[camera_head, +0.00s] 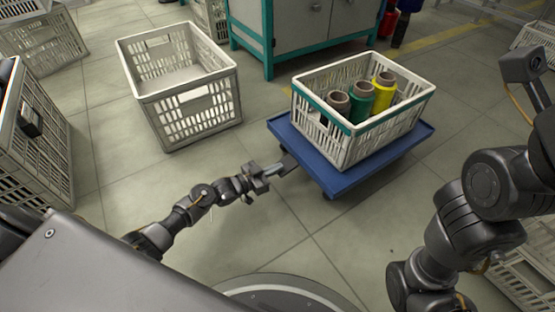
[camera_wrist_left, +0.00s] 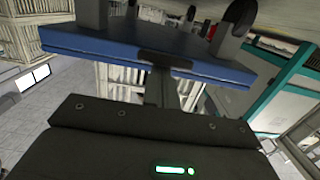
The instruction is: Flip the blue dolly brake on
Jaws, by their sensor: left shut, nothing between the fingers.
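The blue dolly (camera_head: 330,180) stands on the floor right of centre and carries a crate. A dark brake pedal (camera_head: 288,163) sticks out at its left edge. In the left wrist view the dolly deck (camera_wrist_left: 100,50) is seen from close by, upside down, with casters above and the dark brake piece (camera_wrist_left: 165,60) on its edge. My left gripper (camera_head: 277,168) is shut and empty, its tips right by the pedal. In the wrist view its fingers (camera_wrist_left: 160,88) point at the brake piece; whether they touch it I cannot tell. My right arm shows at the right, its fingers out of view.
The crate (camera_head: 347,148) on the dolly holds green, yellow and dark cones. An empty crate (camera_head: 190,108) stands on the floor behind my left arm. More crates (camera_head: 50,150) stand at the left. A grey-teal cabinet (camera_head: 300,40) is behind. Floor before the dolly is clear.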

